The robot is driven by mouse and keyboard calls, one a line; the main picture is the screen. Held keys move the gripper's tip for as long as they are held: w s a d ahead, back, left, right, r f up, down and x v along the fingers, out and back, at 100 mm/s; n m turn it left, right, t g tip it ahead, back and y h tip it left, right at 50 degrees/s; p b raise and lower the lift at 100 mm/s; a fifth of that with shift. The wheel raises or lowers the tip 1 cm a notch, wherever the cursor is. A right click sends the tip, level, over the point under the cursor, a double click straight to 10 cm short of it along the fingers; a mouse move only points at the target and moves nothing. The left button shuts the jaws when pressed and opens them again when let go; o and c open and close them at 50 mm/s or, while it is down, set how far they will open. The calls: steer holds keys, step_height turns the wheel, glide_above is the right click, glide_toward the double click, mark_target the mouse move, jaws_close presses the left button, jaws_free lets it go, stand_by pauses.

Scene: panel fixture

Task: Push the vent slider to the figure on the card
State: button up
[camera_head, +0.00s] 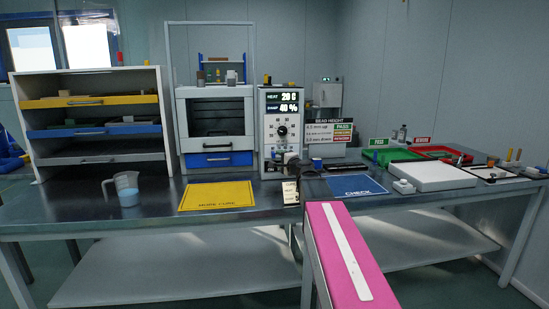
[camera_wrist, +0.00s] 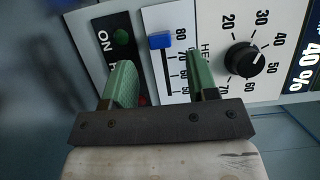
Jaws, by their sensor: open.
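The vent slider's blue knob (camera_wrist: 160,40) sits in a dark slot on the white control panel (camera_head: 268,115), near the 80 end of its scale in the wrist view. My gripper (camera_wrist: 160,62) is open and empty, its two green fingers apart. The knob shows just beyond the fingertips, in line with the gap between them; I cannot tell whether they touch. In the head view my gripper (camera_head: 289,158) is at the panel's lower part and hides the slider. A small pale card (camera_head: 290,192) stands below the panel; its figure is too small to read.
A black dial (camera_wrist: 243,59) and a green button (camera_wrist: 121,37) flank the slider. The display (camera_head: 284,102) reads heat 20 C and 40 %. A white-and-blue oven (camera_head: 216,125) stands left of the panel. A yellow mat (camera_head: 217,195) and blue mat (camera_head: 355,185) lie in front.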

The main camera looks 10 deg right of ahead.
steer(key=x, duration=0.5)
steer(key=shift+w, duration=0.15)
jaws_close()
steer(key=d, duration=0.9)
steer(key=shift+d, duration=0.15)
jaws_free()
steer(key=shift+d, duration=0.15)
